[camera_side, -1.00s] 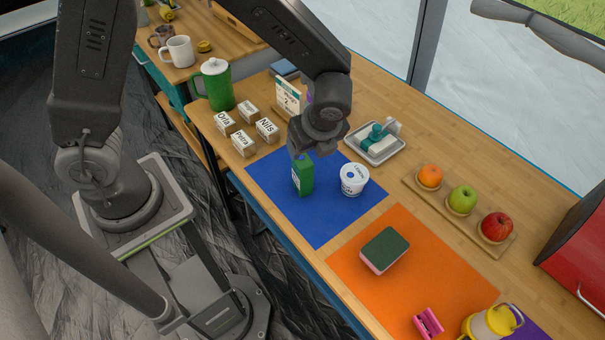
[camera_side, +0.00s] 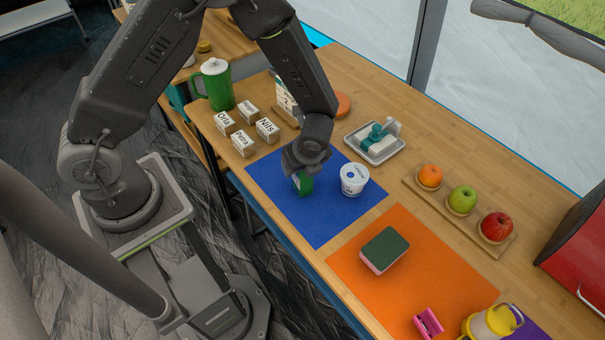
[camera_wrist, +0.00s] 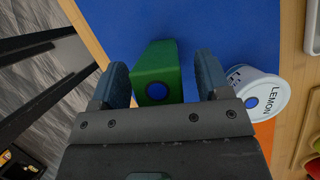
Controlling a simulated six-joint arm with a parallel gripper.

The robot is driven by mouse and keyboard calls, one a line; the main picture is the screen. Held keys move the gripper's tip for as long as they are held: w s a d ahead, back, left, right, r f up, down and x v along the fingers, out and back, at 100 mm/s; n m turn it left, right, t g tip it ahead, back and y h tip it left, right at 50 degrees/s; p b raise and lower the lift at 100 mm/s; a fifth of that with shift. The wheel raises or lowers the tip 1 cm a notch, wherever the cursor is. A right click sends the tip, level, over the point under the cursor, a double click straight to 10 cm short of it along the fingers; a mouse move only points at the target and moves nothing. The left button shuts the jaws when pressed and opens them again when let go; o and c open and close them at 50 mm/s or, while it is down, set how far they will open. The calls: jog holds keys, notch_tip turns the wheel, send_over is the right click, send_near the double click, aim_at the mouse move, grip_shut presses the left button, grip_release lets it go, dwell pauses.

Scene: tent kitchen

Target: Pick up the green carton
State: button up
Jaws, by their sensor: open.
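The green carton (camera_side: 305,186) stands on the blue mat (camera_side: 316,231), its upper part covered by my gripper (camera_side: 303,172) in the side view. In the wrist view the green carton (camera_wrist: 155,66) with its blue round cap sits between the two fingers of my gripper (camera_wrist: 160,78). The fingers are open, one on each side of the carton. A gap shows on the right; on the left the finger is close, and I cannot tell whether it touches.
A white lemon tub (camera_side: 353,179) stands on the blue mat just right of the carton. Several name blocks (camera_side: 244,130) stand behind left. A grey tray (camera_side: 375,147) lies behind right. An orange mat (camera_side: 400,275) with a sponge (camera_side: 384,249) is in front.

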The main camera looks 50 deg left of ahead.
jog(key=shift+f, duration=0.15)
jog(key=c, duration=1)
jog(key=shift+c, duration=0.6)
